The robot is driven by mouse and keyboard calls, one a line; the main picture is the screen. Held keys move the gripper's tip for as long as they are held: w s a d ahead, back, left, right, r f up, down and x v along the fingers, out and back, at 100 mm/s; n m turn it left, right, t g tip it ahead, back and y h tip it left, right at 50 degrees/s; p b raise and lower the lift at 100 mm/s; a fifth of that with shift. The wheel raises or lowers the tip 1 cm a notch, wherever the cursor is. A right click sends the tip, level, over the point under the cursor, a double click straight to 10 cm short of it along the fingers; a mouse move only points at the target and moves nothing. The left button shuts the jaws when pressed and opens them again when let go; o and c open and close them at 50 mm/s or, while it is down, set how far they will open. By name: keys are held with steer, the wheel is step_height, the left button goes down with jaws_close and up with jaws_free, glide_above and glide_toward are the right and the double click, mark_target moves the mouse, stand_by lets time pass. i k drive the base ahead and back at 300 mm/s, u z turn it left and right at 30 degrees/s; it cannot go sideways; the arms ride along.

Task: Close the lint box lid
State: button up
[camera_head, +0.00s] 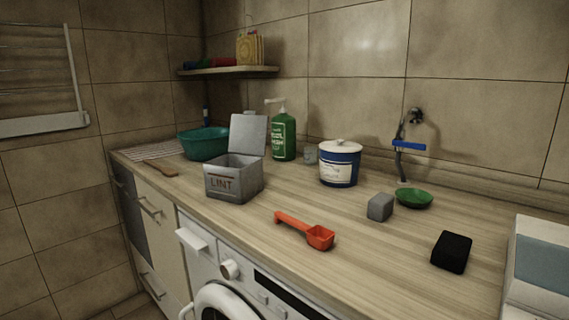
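The grey lint box (232,184), marked "LINT" on its front, stands on the wooden counter left of the middle. The inside of the box shows only in part from here. My gripper is not in view.
On the counter (290,195), a green pump bottle (283,136) and a teal basin (204,143) stand behind the box. A blue-white canister (339,165) stands to its right. An orange scoop (306,231) lies in front, right of the box. A wooden brush-like object (161,168) lies left.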

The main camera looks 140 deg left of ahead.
mark_target(248, 134)
steer(key=z, duration=5.75)
steer(key=k, duration=0.3)
steer(key=z, duration=0.4)
